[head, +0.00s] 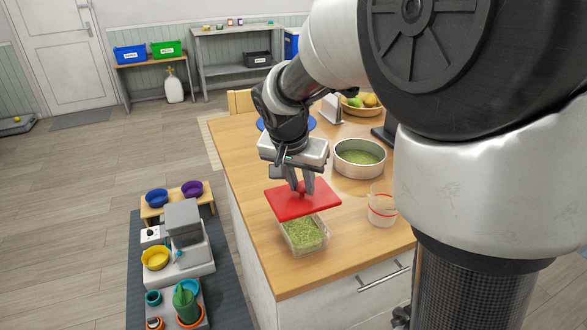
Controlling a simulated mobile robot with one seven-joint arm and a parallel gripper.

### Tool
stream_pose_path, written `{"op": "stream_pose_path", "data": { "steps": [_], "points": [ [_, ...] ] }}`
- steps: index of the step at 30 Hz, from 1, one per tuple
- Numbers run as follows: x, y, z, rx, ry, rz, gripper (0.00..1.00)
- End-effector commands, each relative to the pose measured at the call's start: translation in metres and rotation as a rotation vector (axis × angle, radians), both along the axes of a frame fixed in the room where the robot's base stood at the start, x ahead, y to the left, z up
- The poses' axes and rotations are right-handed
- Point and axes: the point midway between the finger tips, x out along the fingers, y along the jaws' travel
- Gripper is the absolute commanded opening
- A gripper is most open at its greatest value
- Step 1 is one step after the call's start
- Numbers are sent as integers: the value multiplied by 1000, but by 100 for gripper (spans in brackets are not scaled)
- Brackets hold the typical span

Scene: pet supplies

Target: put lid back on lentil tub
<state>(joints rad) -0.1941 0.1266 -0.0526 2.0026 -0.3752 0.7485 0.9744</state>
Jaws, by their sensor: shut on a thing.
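My gripper (302,190) is shut on the red lid (290,208), holding it by its small knob. The lid is a flat red rectangle and is held roughly level. In the head view it lies above and behind the lentil tub (301,248), overlapping the tub's far edge. The tub is clear and rectangular, with green lentils (305,235) inside. It stands on the wooden counter near the front left edge. Most of its top opening shows uncovered. I cannot tell from this one view how high the lid is above the rim.
A clear cup with a red band (382,206) stands right of the tub, and a round metal pan of green contents (359,158) stands behind. A fruit bowl (362,106) is at the back. Bare counter (350,250) lies in front. A low pet station (178,250) is left on the floor.

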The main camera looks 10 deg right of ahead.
Motion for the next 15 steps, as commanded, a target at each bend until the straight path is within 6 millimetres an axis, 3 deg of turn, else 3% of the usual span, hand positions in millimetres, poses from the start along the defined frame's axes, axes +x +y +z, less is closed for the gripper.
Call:
{"op": "stream_pose_path", "data": {
  "steps": [15],
  "points": [
    [0,0,-47,0,1,0,0]
  ]
}}
